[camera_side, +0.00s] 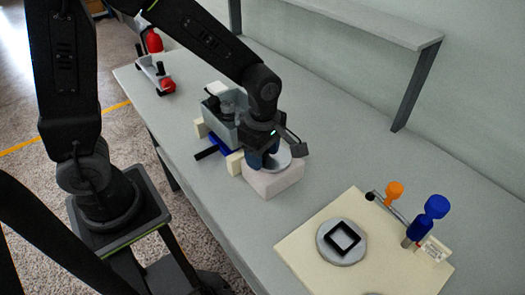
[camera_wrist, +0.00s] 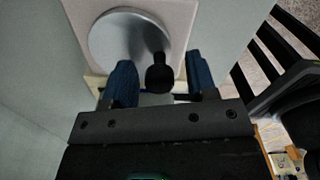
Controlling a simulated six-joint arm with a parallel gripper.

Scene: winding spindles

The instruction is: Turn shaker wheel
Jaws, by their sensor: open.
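A silver metal wheel (camera_wrist: 125,35) lies flat on a pale pinkish block (camera_wrist: 183,28) in the wrist view. A black knob (camera_wrist: 158,78) stands near the wheel's edge. My gripper (camera_wrist: 160,66) is open, with one blue finger on each side of the knob and a visible gap on both sides. In the side view the wheel (camera_side: 283,159) shows partly behind my gripper (camera_side: 264,160), on top of the block (camera_side: 277,183). The knob is hidden there by my gripper. Whether the fingertips reach down to the knob's full depth is hard to tell.
A grey machine (camera_side: 226,125) with cream and blue parts stands just behind the block. A cream board (camera_side: 310,228) at the front right carries a grey disc with a black square frame (camera_side: 341,239), an orange knob (camera_side: 394,190) and a blue-topped post (camera_side: 428,215). A shelf (camera_side: 370,22) stands behind.

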